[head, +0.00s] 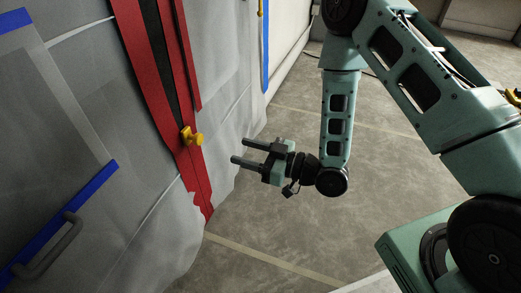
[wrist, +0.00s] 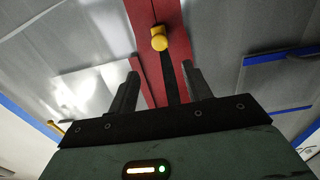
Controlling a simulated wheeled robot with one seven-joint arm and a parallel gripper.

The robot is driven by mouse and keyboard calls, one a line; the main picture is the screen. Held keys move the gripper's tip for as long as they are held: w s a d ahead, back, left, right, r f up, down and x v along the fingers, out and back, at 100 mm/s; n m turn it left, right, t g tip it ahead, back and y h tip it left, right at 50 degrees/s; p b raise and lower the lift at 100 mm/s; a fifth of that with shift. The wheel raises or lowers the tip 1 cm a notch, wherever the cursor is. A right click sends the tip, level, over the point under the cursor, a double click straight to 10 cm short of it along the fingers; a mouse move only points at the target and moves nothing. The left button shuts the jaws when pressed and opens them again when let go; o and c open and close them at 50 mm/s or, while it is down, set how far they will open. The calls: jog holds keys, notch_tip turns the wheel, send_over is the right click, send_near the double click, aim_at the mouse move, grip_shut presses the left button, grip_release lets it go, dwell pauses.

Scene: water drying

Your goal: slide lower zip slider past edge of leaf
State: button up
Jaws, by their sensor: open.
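The lower zip slider (head: 192,136) is a yellow knob on the red zip strip (head: 205,185) of the grey plastic sheet (head: 110,130). Above it the red bands part around a dark strip. Below it they run together to a torn-looking lower end near the floor. My gripper (head: 240,151) is open and empty, to the right of the slider and slightly lower, its fingers pointing at the strip with a gap between. In the wrist view the slider (wrist: 159,38) shows beyond the fingertips of my gripper (wrist: 163,72), roughly centred between them.
A grey handle (head: 48,250) and blue tape (head: 70,220) are on the sheet at lower left. Another yellow piece (head: 260,8) is at the top. The concrete floor (head: 270,235) right of the sheet is clear apart from pale lines.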

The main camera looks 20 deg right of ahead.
jog(key=shift+v, duration=1.8)
